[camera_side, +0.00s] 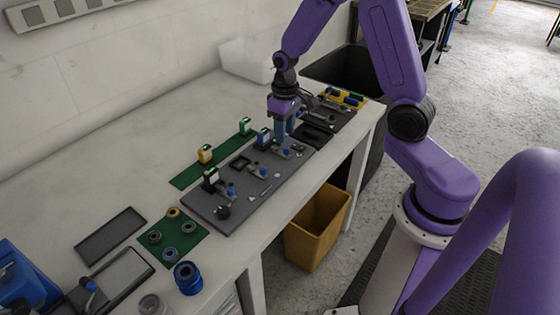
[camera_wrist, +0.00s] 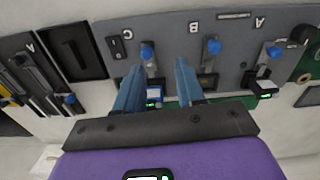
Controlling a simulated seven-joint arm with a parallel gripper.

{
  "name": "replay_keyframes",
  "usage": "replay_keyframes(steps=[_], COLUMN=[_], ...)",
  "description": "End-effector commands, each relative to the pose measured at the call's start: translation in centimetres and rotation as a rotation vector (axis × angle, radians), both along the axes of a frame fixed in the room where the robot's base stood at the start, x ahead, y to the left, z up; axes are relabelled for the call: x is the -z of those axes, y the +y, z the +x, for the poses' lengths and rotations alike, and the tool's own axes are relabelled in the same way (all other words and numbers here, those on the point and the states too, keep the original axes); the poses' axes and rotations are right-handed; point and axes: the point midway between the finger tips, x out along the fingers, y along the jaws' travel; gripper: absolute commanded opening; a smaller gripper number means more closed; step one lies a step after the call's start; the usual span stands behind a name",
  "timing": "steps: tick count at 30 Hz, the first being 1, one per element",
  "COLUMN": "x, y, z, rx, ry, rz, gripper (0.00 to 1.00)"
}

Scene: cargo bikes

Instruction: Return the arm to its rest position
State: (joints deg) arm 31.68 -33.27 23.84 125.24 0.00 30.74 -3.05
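My purple gripper (camera_side: 287,140) is above the right end of the grey board (camera_side: 235,205), pointing down. Its two blue fingers (camera_wrist: 160,68) are apart in the wrist view, and I see nothing held between them. The wrist view shows the board's stations marked C, B and A, each with a blue-knobbed clamp; the C clamp (camera_wrist: 148,52) shows between the fingers. A black device with a pale screen (camera_side: 210,177) stands at the board's left end. Exact fingertip height above the board is unclear.
A green strip (camera_side: 186,178) behind the board holds a yellow device (camera_side: 205,153) and a green device (camera_side: 245,126). A dark board (camera_side: 338,117) with yellow and blue parts lies right. A green mat (camera_side: 187,252) holds several rings.

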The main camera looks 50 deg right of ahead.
Motion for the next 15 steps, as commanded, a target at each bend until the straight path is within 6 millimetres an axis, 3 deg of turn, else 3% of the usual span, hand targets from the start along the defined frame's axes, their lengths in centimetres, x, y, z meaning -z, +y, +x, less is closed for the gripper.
replay_keyframes(steps=[6, 15], x=[-3.2, -6.8], y=[5.2, 10.2], z=[-3.3, -10.1], rx=[-0.204, -0.482], ry=[-0.01, -0.017], rz=[0.001, 0.006], gripper=[0.38, 0.38])
